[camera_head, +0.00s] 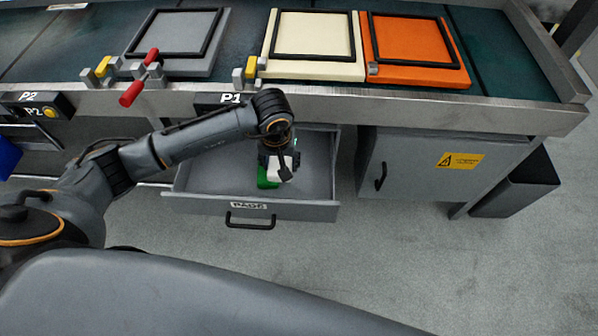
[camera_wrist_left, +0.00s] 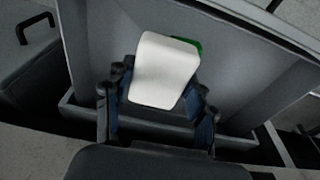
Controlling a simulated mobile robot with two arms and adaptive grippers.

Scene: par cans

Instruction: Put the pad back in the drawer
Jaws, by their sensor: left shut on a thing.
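The pad shows a white face in the left wrist view (camera_wrist_left: 164,70), with a green part (camera_wrist_left: 190,44) just behind its upper right edge. In the head view its green part (camera_head: 265,179) and some white show below my left gripper (camera_head: 278,170). My left gripper is shut on the pad, with a finger on either side of it. The grey drawer (camera_head: 190,204), labelled PADS, is pulled open. The gripper and pad are over or inside its right part. I cannot tell whether the pad touches the drawer floor. My right gripper is not in view.
The bench edge (camera_head: 400,116) runs above the drawer. On the bench are a grey frame (camera_head: 172,58), a cream frame (camera_head: 313,68) and an orange frame (camera_head: 415,73), with toggle clamps (camera_head: 140,72) near them. A closed cabinet (camera_head: 420,165) stands right of the drawer. The drawer's left part looks empty.

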